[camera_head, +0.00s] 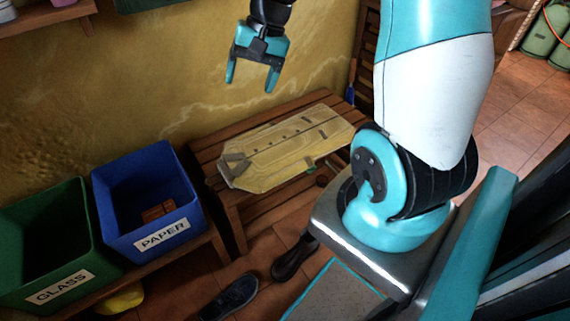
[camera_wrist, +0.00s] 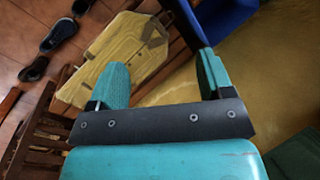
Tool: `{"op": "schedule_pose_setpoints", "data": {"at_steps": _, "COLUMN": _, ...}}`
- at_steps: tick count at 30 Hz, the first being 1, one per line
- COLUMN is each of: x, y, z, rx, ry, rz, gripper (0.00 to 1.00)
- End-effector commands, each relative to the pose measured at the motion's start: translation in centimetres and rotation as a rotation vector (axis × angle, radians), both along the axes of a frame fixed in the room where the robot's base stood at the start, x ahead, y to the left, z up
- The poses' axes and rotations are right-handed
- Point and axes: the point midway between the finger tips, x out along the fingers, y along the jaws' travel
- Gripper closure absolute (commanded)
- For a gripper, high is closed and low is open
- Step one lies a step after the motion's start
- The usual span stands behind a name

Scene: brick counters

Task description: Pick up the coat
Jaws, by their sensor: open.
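The coat (camera_head: 285,146) is yellow and lies flat, folded, on a slatted wooden bench (camera_head: 205,152) against the wall. It also shows in the wrist view (camera_wrist: 118,50), partly hidden behind a finger. My gripper (camera_head: 251,84) is open and empty, pointing down above the back of the bench, apart from the coat. In the wrist view its two teal fingers (camera_wrist: 163,85) are spread wide with nothing between them.
A blue PAPER bin (camera_head: 148,170) with a brownish block inside and a green GLASS bin (camera_head: 45,215) stand left of the bench. Dark shoes (camera_head: 230,298) lie on the tiled floor in front. The yellow wall (camera_head: 150,80) is close behind my gripper.

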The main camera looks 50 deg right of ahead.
Motion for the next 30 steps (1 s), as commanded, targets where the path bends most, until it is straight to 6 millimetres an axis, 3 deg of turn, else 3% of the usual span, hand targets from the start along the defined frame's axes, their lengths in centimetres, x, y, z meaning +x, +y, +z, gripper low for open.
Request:
{"op": "schedule_pose_setpoints", "data": {"at_steps": 1, "x": 0.4, "y": -4.0, "z": -6.1, "rx": 0.024, "ry": 0.044, "rz": -0.158, "gripper": 0.27}}
{"op": "schedule_pose_setpoints", "data": {"at_steps": 3, "x": 0.2, "y": -8.8, "z": -10.9, "rx": 0.056, "ry": 0.093, "rz": -0.364, "gripper": 0.27}}
{"op": "schedule_pose_setpoints", "data": {"at_steps": 7, "x": -1.5, "y": -16.2, "z": -18.3, "rx": 0.117, "ry": 0.166, "rz": -0.683, "gripper": 0.27}}
{"op": "schedule_pose_setpoints", "data": {"at_steps": 9, "x": -2.8, "y": -19.1, "z": -21.3, "rx": 0.145, "ry": 0.195, "rz": -0.812, "gripper": 0.27}}
{"op": "schedule_pose_setpoints", "data": {"at_steps": 12, "x": -4.2, "y": -21.7, "z": -24.1, "rx": 0.174, "ry": 0.222, "rz": -0.938, "gripper": 0.27}}
{"op": "schedule_pose_setpoints", "data": {"at_steps": 17, "x": -5.0, "y": -22.9, "z": -26.3, "rx": 0.194, "ry": 0.241, "rz": -1.016, "gripper": 0.27}}
{"op": "schedule_pose_setpoints", "data": {"at_steps": 30, "x": -2.6, "y": -19.9, "z": -34.8, "rx": 0.192, "ry": 0.242, "rz": -1.013, "gripper": 0.27}}
